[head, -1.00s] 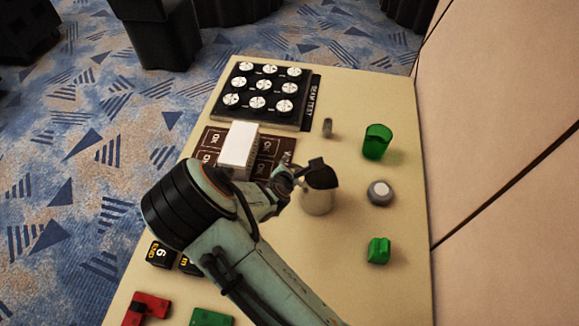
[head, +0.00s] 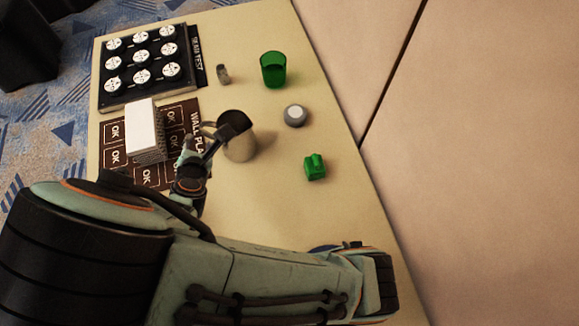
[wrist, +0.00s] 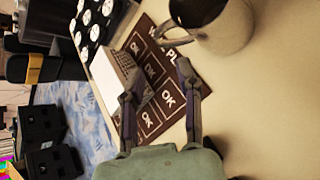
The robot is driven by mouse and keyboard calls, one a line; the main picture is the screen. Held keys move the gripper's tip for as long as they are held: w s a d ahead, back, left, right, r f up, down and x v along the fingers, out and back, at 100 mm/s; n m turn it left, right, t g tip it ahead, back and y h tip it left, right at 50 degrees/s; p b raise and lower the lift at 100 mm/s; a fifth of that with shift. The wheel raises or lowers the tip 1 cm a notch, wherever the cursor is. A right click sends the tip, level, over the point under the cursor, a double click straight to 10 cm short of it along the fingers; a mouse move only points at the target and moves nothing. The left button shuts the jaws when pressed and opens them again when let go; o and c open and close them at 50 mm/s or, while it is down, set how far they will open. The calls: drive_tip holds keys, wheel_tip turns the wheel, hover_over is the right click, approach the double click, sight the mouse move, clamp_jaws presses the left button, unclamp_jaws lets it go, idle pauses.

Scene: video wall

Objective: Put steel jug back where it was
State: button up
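The steel jug (head: 240,147) stands upright on the cream table, with its dark opening facing up. In the wrist view the jug (wrist: 228,30) is at the top right, cut off by the frame edge, with its handle towards my gripper. My gripper (head: 205,145) is beside the jug on its handle side. In the wrist view the two fingers of my gripper (wrist: 157,68) are spread apart and nothing is between them. The handle lies just beyond the fingertips; I cannot tell whether a finger touches it.
A white block (head: 143,120) sits on the brown wall-plan board (head: 180,125) left of the jug. A black panel of round dials (head: 150,95) lies behind. A green cup (head: 273,72), grey knob (head: 295,116), small metal piece (head: 223,74) and green block (head: 315,168) stand around.

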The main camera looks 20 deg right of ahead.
drive_tip(key=s+d+r+m+g+h, duration=0.15)
drive_tip(key=s+d+m+g, duration=0.3)
drive_tip(key=d+m, duration=0.6)
drive_tip(key=s+d+r+m+g+y, duration=0.1)
drive_tip(key=s+d+r+m+g, duration=0.2)
drive_tip(key=s+m, duration=0.4)
drive_tip(key=s+d+r+m+g+y, duration=0.1)
drive_tip(key=s+d+r+m+g, duration=0.2)
drive_tip(key=s+r+m, duration=0.3)
drive_tip(key=s+m, duration=0.1)
drive_tip(key=m, duration=0.2)
drive_tip(key=shift+s+r+y, duration=0.3)
drive_tip(key=shift+s+y, duration=0.05)
drive_tip(key=shift+s, duration=0.05)
